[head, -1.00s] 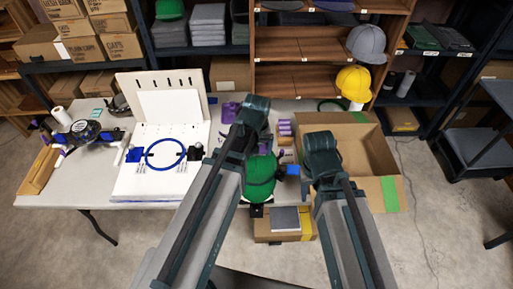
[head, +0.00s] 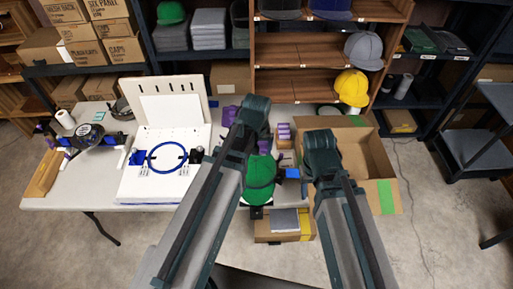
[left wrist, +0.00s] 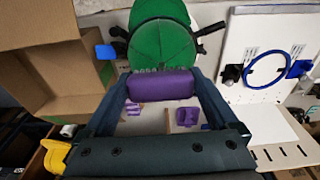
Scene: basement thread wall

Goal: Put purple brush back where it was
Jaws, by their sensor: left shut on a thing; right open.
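A purple cylindrical piece, which I take for the purple brush (left wrist: 175,84), lies across between the fingers of my left gripper (left wrist: 158,80) in the left wrist view. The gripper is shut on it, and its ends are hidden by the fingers. In the head view my left gripper (head: 252,112) is over the table beside the green cap, seen from behind, and its jaws and the brush are hidden. My right gripper (head: 322,152) is open, in front of the open cardboard box, with its fingertips mostly hidden.
A green cap (head: 260,178) sits in a holder with a blue clamp. Purple spools (head: 283,131) and another purple item (head: 229,116) are behind it on the table (head: 105,200). The open cardboard box (head: 385,165) stands right. A white board (head: 150,185) with a blue hoop is left.

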